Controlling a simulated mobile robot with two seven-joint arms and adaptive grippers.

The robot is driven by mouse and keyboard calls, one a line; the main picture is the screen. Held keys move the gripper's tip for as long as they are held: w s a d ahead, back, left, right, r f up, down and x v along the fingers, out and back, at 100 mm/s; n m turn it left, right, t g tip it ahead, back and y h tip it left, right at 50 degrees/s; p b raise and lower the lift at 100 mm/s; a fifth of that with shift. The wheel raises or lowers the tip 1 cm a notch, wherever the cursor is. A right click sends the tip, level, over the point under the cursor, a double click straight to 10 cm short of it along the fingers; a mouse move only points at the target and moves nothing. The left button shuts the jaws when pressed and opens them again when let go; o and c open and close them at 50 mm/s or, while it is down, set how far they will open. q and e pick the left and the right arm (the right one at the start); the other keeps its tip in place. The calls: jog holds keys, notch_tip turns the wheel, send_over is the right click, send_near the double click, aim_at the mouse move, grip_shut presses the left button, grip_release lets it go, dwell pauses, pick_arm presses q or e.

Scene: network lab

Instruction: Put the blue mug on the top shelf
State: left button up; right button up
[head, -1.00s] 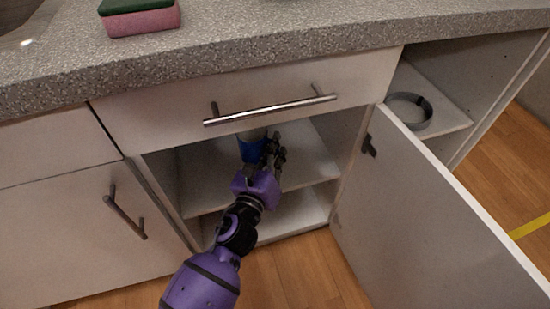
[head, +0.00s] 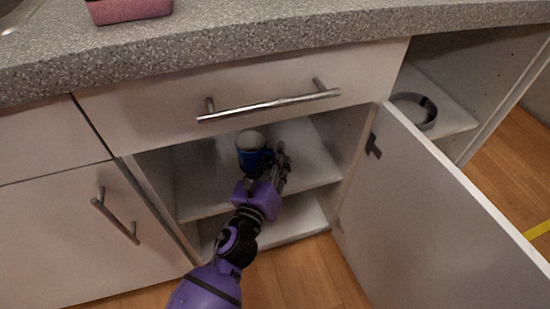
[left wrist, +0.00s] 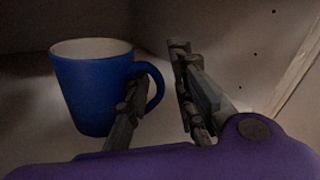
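The blue mug (head: 250,153) has a white inside and stands upright on the upper shelf (head: 200,190) inside the open cabinet. It also shows in the left wrist view (left wrist: 92,95), with its handle on the right. My left gripper (head: 276,160) is inside the cabinet at the mug's right side. In the left wrist view my left gripper (left wrist: 158,90) has its fingers spread apart. The left finger overlaps the handle; I cannot tell whether it touches. My right gripper is not in view.
The cabinet door (head: 430,205) stands open on the right. A drawer with a metal handle (head: 268,105) sits right above the opening.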

pick_arm(q)
jog(key=shift+r, duration=0.25)
jog(key=p+v, duration=0.1)
jog(key=v, duration=1.1)
jog(key=shift+f+p, duration=0.15)
jog(key=shift+p, duration=0.2)
